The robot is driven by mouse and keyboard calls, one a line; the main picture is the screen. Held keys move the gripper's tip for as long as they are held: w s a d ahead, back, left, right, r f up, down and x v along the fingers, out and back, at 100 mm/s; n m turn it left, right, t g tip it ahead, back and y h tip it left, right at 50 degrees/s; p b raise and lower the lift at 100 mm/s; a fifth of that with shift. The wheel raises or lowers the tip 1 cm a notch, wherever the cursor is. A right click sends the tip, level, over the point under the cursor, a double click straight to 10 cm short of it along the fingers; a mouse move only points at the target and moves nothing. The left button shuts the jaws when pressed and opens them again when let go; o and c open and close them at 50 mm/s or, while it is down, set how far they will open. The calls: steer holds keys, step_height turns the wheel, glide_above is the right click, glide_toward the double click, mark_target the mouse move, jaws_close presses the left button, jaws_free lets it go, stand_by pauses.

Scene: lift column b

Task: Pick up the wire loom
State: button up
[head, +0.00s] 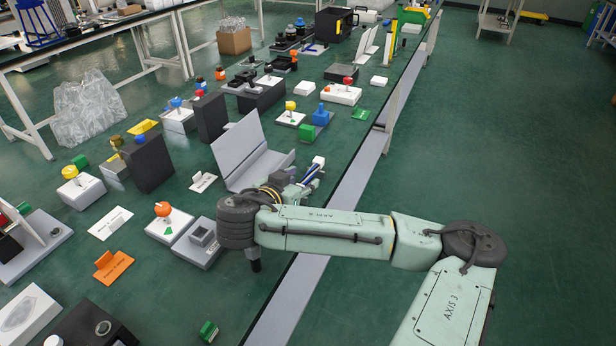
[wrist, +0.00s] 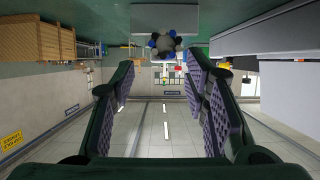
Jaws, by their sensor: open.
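The wire loom, a bundle with blue, black and white ends, shows in the wrist view (wrist: 165,44), seen end-on beyond the fingertips. In the head view its blue and white parts (head: 314,171) show beside the grey angled stand, partly hidden by my gripper. My gripper (head: 291,190) reaches level over the table towards it. In the wrist view my gripper (wrist: 160,85) is open, with nothing between its fingers. The loom lies ahead of the gap, roughly centred between the fingers. The exact distance is hard to tell.
The grey angled stand (head: 236,145) is close to my gripper's left. A grey box (head: 196,246) and a white box with an orange knob (head: 166,222) stand near my wrist. Many other items crowd the table to the left. The floor right of the table (head: 500,130) is clear.

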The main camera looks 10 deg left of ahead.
mark_target(309, 174)
steer(key=x, duration=0.1)
steer(key=p+x, duration=0.1)
steer(key=x, duration=0.1)
steer(key=shift+w+r+p, duration=0.2)
steer(key=shift+w+p, duration=0.15)
steer(key=shift+w, duration=0.1)
steer(key=shift+w+f, duration=0.25)
steer(key=shift+w, duration=0.1)
jaws_close()
